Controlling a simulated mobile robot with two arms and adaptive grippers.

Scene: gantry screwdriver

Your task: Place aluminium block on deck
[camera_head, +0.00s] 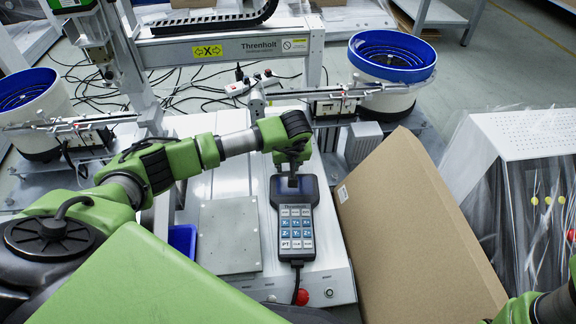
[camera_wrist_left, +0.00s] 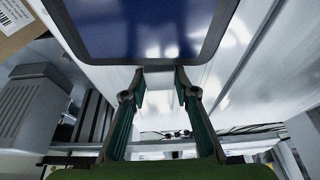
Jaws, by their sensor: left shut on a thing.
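A flat grey metal plate (camera_head: 229,237) lies on the deck left of the pendant. My right gripper is not in view.
A big cardboard box (camera_head: 415,225) leans close on the pendant's right. A blue bin (camera_head: 182,239) sits left of the plate, and a red button (camera_head: 303,297) is at the front. The gantry beam (camera_head: 225,48) and two blue-rimmed bowl feeders, including the right one (camera_head: 391,60), stand behind.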

